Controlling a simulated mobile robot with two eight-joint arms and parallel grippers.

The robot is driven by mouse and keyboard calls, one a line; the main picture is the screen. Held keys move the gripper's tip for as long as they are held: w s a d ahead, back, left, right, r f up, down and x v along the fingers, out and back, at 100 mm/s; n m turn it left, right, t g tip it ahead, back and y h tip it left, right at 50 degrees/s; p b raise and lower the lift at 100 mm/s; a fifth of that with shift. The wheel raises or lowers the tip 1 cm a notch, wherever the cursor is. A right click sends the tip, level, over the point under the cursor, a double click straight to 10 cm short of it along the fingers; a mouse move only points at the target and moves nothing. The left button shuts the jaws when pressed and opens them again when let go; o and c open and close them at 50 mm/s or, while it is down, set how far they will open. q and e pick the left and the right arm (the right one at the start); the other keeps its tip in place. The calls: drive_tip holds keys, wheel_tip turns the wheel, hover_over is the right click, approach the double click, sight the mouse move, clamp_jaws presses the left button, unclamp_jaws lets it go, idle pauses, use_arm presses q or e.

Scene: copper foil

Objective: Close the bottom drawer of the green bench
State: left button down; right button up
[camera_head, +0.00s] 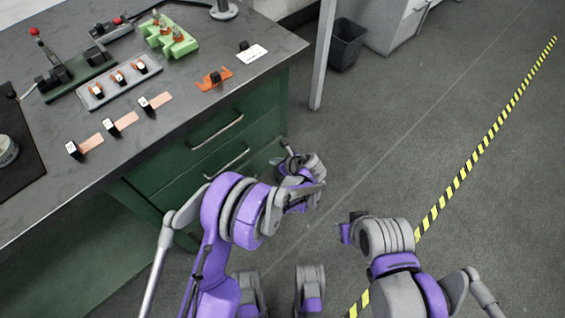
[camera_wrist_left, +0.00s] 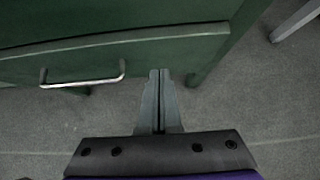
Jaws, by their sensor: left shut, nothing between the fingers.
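The green bench (camera_head: 160,172) stands at the left in the head view, with drawers stacked in its front. Two silver handles show, an upper one (camera_head: 215,132) and a lower one (camera_head: 227,163). My left arm covers the lowest part of the front, so I cannot tell how far the bottom drawer stands out. My left gripper (camera_head: 287,147) is at the right end of the bench front. In the left wrist view its fingers (camera_wrist_left: 158,74) are together and empty, close to the lower edge of a green drawer front (camera_wrist_left: 150,52) and right of its handle (camera_wrist_left: 82,82). My right gripper (camera_head: 350,226) is away from the bench, its fingers unclear.
The grey bench top (camera_head: 195,75) holds several small parts and a green block fixture (camera_head: 168,38). A dark bin (camera_head: 347,43) and a grey post (camera_head: 322,60) stand behind. Open grey floor lies right, crossed by yellow-black tape (camera_head: 480,150).

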sight(262, 150)
use_arm(q)
drive_tip(key=shift+w+a+r, duration=0.1)
drive_tip(key=shift+w+a, duration=0.5)
drive_tip(key=shift+w, duration=0.15)
drive_tip(key=shift+w+a, duration=0.55)
drive_tip(key=shift+w, duration=0.2)
drive_tip(key=shift+w+a+b, duration=0.65)
drive_tip(key=shift+w+a, duration=0.05)
drive_tip(key=shift+w, duration=0.15)
